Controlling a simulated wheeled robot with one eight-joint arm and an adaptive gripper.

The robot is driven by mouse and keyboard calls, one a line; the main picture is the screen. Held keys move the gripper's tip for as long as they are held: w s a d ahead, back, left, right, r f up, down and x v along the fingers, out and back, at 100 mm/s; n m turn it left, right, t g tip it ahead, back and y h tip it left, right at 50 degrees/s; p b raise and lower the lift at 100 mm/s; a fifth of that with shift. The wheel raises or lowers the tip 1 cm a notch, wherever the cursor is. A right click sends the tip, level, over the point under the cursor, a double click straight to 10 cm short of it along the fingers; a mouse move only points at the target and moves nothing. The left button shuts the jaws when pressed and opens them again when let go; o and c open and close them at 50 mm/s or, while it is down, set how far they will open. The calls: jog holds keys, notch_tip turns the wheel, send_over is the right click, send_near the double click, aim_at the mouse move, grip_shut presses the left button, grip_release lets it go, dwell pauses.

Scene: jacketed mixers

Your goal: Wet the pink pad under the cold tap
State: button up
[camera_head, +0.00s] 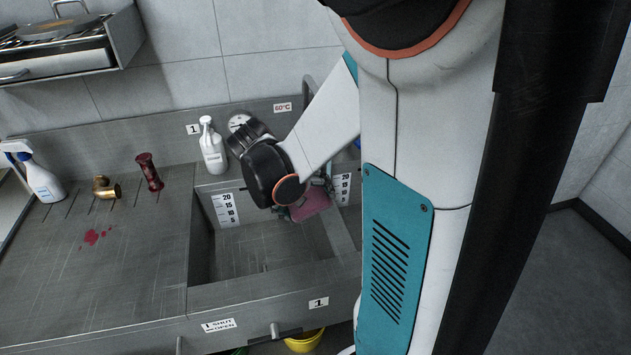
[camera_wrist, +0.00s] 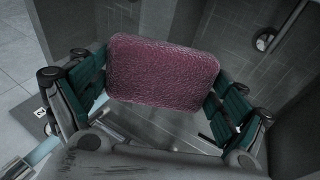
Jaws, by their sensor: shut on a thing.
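The pink pad (camera_wrist: 162,72) is a textured block held between the two green-lined fingers of my gripper (camera_wrist: 160,85) in the wrist view. In the head view the pink pad (camera_head: 312,203) hangs over the sink basin (camera_head: 240,240), near its back right. My gripper there is mostly hidden behind my wrist. A curved grey pipe (camera_head: 309,88) rises behind my arm and may be a tap; its spout and any handles are hidden. I see no water running. I cannot tell whether the pad is wet.
A white bottle (camera_head: 213,150) stands behind the sink near a round gauge (camera_head: 239,122) and a "60°C" label (camera_head: 283,107). A spray bottle (camera_head: 42,180), a brass fitting (camera_head: 106,188) and a dark red object (camera_head: 149,171) stand on the left counter beside a red stain (camera_head: 92,237).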

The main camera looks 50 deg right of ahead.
aim_at(310, 211)
jog(key=shift+s+a+r+p, duration=0.45)
jog(key=shift+a+r+p, duration=0.15)
jog(key=shift+a+r, duration=0.1)
jog(key=shift+s+a+r+p, duration=0.4)
jog(key=shift+a+r+p, duration=0.25)
jog(key=shift+a, duration=0.05)
jog(key=shift+s+a+r+p, duration=0.45)
jog(key=shift+a+r+p, duration=0.15)
jog(key=shift+a+r, duration=0.1)
jog(key=shift+s+f, duration=0.1)
jog(key=shift+s, duration=0.05)
